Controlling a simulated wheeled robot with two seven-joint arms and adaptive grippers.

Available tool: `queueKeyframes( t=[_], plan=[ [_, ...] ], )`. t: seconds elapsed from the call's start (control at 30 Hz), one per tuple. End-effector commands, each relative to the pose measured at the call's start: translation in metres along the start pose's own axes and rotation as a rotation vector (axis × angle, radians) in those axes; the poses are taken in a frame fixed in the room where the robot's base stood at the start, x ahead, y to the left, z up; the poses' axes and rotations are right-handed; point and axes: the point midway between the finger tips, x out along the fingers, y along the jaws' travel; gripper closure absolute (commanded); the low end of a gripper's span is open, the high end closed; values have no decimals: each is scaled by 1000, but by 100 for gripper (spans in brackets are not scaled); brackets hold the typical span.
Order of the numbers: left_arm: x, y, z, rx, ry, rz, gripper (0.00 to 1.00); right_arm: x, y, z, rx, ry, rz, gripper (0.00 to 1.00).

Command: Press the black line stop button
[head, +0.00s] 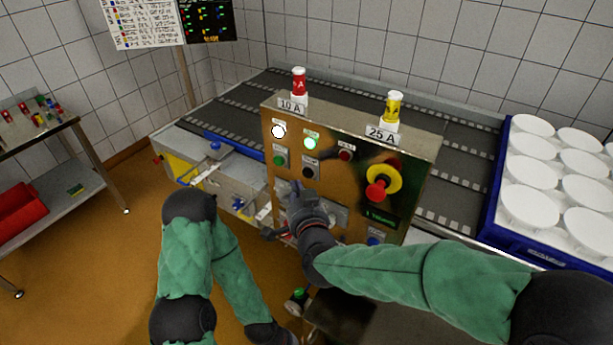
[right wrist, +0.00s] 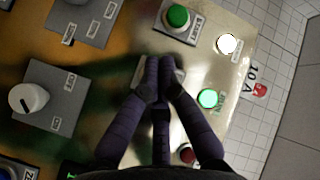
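The black line stop button (head: 309,171) sits on a grey plate on the steel control panel (head: 345,195), right of the green start button (head: 280,160). My right gripper (head: 291,187) is in front of the panel, just below and left of the black button in the head view. In the right wrist view its fingers (right wrist: 160,62) are together and hold nothing visible. They cover most of the plate behind them, and the black button is hidden there. The green start button (right wrist: 178,16) shows beyond the fingertips. Contact with the panel cannot be told. My left gripper is not in view.
A white lamp (head: 278,131) and green lamp (head: 311,143) are lit above the buttons. A red emergency knob (head: 376,190) on yellow is to the right. A selector knob (right wrist: 28,98) shows in the wrist view. A blue crate (head: 493,205) of white moulds stands right.

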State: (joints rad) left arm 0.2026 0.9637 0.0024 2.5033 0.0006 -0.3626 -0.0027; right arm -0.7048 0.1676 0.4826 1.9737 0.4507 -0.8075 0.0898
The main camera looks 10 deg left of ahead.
Motion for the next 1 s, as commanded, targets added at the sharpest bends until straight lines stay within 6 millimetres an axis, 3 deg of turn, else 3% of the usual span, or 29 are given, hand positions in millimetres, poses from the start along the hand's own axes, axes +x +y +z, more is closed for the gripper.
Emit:
queueKeyframes(
  t=[0.27, 1.0],
  plan=[
    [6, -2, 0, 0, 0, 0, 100, 10, 8, -7, -1, -1, 1, 100],
    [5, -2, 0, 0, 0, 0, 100, 11, 9, -7, -1, -1, 1, 100]
  ],
)
